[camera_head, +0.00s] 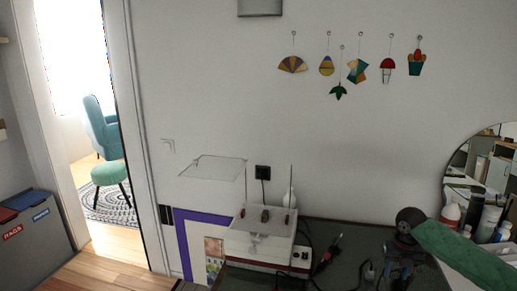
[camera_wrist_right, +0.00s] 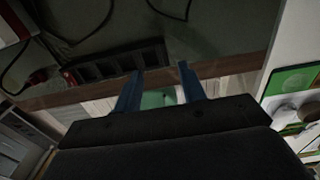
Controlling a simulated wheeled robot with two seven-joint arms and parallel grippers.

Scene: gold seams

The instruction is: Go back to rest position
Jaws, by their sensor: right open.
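My right gripper (camera_head: 398,277) is at the lower right of the head view, over the dark worktop. My dark wrist and green arm come in from the right edge. In the right wrist view, the two blue fingers of my right gripper (camera_wrist_right: 161,70) stand apart with nothing between them. Behind the fingers are the worktop's wooden edge and a pale green patch that I cannot identify. My left gripper is in neither view.
A white machine (camera_head: 262,238) with a clear raised shield (camera_head: 213,168) stands on the worktop (camera_head: 345,240). Bottles (camera_head: 474,211) and a round mirror (camera_head: 490,160) are at right. A dark slotted strip (camera_wrist_right: 117,63) lies near the edge.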

